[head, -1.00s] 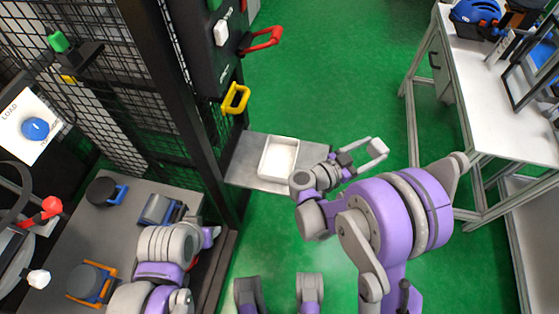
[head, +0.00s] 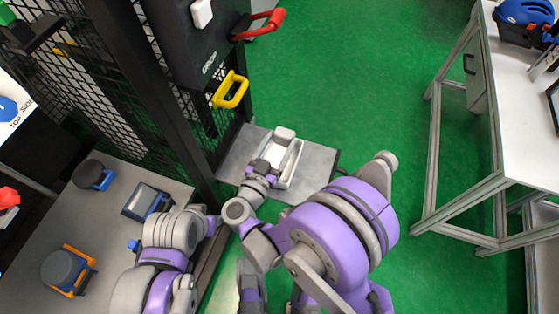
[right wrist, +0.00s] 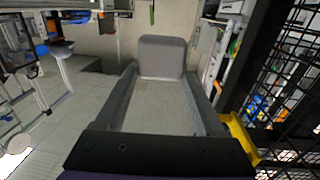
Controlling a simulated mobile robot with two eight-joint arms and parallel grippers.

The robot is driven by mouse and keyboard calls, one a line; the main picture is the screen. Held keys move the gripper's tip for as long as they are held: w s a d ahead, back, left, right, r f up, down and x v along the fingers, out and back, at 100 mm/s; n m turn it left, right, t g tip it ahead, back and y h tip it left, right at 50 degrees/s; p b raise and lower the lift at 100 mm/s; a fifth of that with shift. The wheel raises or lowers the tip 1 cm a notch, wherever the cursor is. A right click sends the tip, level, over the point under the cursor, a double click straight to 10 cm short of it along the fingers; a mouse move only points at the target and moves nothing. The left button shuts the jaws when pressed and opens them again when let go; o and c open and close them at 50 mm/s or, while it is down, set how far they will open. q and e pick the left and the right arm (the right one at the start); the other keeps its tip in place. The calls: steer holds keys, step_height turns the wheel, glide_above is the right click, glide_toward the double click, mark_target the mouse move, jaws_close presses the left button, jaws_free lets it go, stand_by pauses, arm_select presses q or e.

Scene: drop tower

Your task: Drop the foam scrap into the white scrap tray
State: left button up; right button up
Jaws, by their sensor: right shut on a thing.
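My right gripper (head: 277,146) is shut on the pale foam scrap (head: 284,133), which sits between its fingertips. The scrap shows as a grey block in the right wrist view (right wrist: 162,57). In the head view, the gripper and scrap overlap the white scrap tray (head: 294,168), which lies on a grey metal shelf. The gripper hides part of the tray, and I cannot tell the scrap's height above it. My left arm is at the lower left; its gripper (head: 212,226) is partly hidden and its fingers cannot be made out.
The grey shelf (head: 318,165) juts from the black mesh tower frame. A yellow handle (head: 231,90) and red handle (head: 262,24) are on the tower. A bench with parts (head: 110,205) is left; a white table (head: 520,110) is right. Green floor is open between.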

step_height(320, 180, down, 5)
steer(key=b, duration=0.3)
steer(key=shift+f, duration=0.1)
arm_select(q)
steer(key=f, duration=0.4)
steer(key=shift+w+f, duration=0.1)
steer(key=shift+w, duration=0.15)
arm_select(e)
steer(key=o, duration=1.3)
steer(key=shift+d, duration=0.1)
